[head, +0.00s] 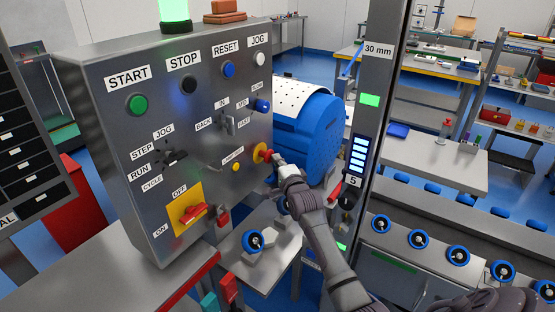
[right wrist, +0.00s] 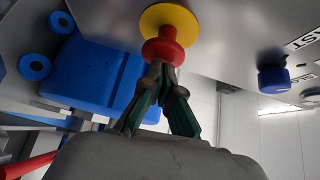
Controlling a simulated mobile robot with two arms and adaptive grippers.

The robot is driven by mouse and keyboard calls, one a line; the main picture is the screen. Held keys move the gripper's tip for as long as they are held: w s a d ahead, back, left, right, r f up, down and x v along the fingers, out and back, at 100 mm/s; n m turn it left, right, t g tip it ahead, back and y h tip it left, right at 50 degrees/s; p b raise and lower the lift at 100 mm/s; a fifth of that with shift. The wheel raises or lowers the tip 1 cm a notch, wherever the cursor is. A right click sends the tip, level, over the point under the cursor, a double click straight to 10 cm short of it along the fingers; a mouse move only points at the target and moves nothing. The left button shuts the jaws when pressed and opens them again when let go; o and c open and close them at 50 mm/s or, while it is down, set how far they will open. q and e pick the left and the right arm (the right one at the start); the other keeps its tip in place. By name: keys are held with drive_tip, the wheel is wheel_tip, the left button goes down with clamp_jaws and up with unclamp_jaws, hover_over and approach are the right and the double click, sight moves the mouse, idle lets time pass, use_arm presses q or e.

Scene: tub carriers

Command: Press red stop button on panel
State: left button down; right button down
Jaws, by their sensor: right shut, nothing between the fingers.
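The red stop button (head: 261,153) is a mushroom head on a yellow round base, low on the right side of the grey control panel (head: 118,165). It also shows in the right wrist view (right wrist: 163,50). My right gripper (head: 274,159) is shut and empty, with its fingertips (right wrist: 161,69) right at the button's face. They look to be touching it or very close; I cannot tell whether it is pushed in. A separate black button (head: 188,84) sits under the STOP label. My left gripper is not in view.
Near the red button are a small yellow button (head: 236,167), a blue knob (head: 262,105) and a red-handled yellow switch (head: 190,214). A blue drum (head: 306,135) stands behind the panel's right edge. A metal post (head: 372,110) rises right of my arm.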

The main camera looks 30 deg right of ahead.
drive_tip(key=shift+w+a+b, duration=0.3)
drive_tip(key=shift+w+b, duration=0.05)
drive_tip(key=shift+w, duration=0.5)
